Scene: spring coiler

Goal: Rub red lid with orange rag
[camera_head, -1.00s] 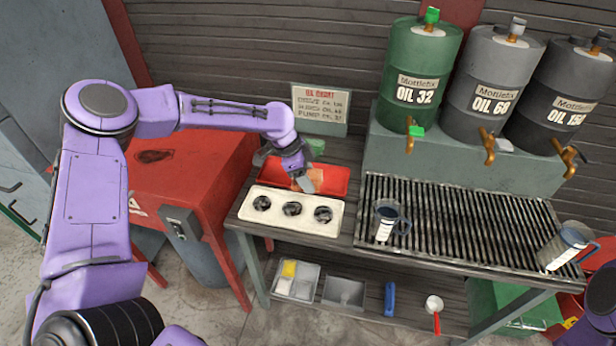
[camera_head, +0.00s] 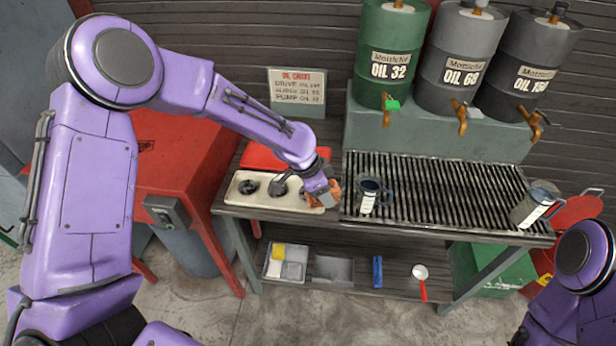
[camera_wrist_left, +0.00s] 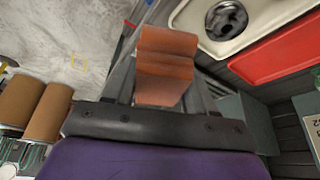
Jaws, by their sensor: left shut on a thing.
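My left gripper (camera_head: 328,195) is shut on the orange rag (camera_head: 336,188), above the right end of the white tray. In the left wrist view the folded rag (camera_wrist_left: 166,58) stands up between the fingers. A broad red top (camera_head: 175,140) lies at the left with a dark patch, partly hidden behind my left arm. A round red lid-like disc (camera_head: 580,211) shows at the far right above a red bin. I cannot tell which of these is the red lid. My right arm shows at the lower right; its gripper is out of view.
The white tray (camera_head: 238,198) holds dark round pieces. A red tray (camera_head: 262,157) lies behind it. A measuring jug (camera_head: 370,197) stands on the grating (camera_head: 440,190), close right of my gripper; another jug (camera_head: 535,205) is further right. Oil drums (camera_head: 390,45) stand behind.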

